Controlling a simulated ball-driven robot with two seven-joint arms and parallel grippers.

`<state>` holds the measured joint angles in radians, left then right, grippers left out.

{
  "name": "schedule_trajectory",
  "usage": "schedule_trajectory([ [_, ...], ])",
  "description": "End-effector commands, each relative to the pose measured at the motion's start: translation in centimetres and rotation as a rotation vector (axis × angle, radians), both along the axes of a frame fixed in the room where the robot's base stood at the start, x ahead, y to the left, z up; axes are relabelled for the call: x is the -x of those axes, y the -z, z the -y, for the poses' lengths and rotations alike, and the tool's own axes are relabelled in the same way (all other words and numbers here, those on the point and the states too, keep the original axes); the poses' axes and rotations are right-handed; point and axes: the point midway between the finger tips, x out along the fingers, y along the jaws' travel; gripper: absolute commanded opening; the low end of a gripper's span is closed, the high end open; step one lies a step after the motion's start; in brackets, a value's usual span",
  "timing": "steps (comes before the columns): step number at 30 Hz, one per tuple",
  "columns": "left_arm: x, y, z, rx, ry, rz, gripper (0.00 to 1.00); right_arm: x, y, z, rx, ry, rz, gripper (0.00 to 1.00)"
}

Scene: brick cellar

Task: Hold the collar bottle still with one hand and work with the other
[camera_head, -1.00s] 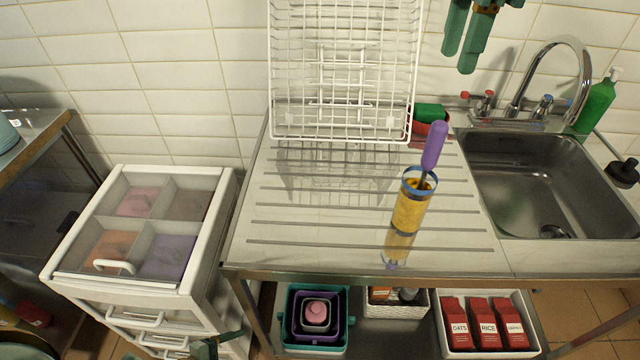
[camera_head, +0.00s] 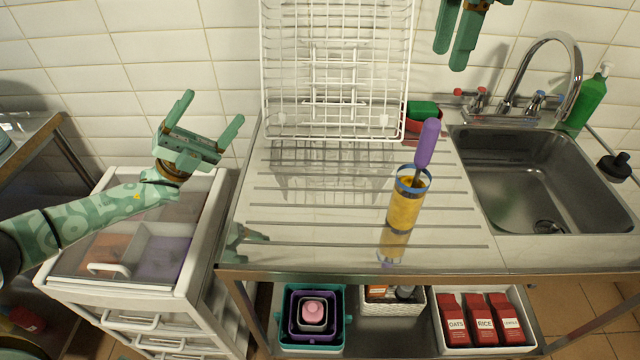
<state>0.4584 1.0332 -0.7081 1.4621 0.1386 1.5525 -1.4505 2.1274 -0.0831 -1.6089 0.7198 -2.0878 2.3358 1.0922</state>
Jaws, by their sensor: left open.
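The collar bottle (camera_head: 405,207) stands upright on the ribbed steel drainboard (camera_head: 300,230). It is a yellow cylinder with a blue collar at its top. A tool with a purple handle (camera_head: 427,144) sticks up out of its mouth, leaning slightly right. My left gripper (camera_head: 213,108) is open and empty, fingers pointing up, above the drawer unit and well left of the bottle. My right gripper (camera_head: 452,55) hangs at the top edge, above and behind the bottle, with a gap between its fingers and nothing seen in it. Neither gripper touches the bottle.
A white wire rack (camera_head: 335,70) stands at the back of the drainboard. A red container with a green item (camera_head: 422,112) is beside it. The sink (camera_head: 535,180) and tap (camera_head: 570,75) are right. A white drawer unit (camera_head: 190,240) is left. The drainboard around the bottle is clear.

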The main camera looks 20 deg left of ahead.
Motion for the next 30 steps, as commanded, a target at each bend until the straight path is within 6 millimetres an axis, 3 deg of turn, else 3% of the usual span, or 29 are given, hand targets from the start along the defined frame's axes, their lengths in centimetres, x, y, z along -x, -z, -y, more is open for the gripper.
schedule_trajectory([
  [1,0.2,1.0,3.2,-0.129,-0.007,0.037,0.77,0.0,0.0,0.0,0.0,0.0,0.0,0.36],
  [3,0.7,2.9,7.8,-0.349,-0.035,0.121,0.77,0.0,0.0,0.0,0.0,0.0,0.0,0.36],
  [6,1.3,5.8,13.4,-0.664,-0.107,0.308,0.77,0.0,0.0,0.0,0.0,0.0,0.0,0.36],
  [9,1.3,8.0,17.1,-0.929,-0.214,0.529,0.77,0.0,0.0,0.0,0.0,0.0,0.0,0.36],
  [12,1.0,9.1,19.0,-1.101,-0.317,0.707,0.77,0.0,0.0,0.0,0.0,0.0,0.0,0.36],
  [17,0.4,9.5,20.1,-1.226,-0.415,0.854,0.77,0.0,0.0,0.0,0.0,0.0,0.0,0.36],
  [23,0.0,9.5,20.7,-1.241,-0.431,0.874,0.77,0.0,0.0,0.0,0.0,0.0,0.0,0.36],
  [30,-1.7,9.4,24.6,-1.238,-0.43,0.873,0.77,0.0,0.0,0.0,0.0,0.0,0.0,0.36],
])
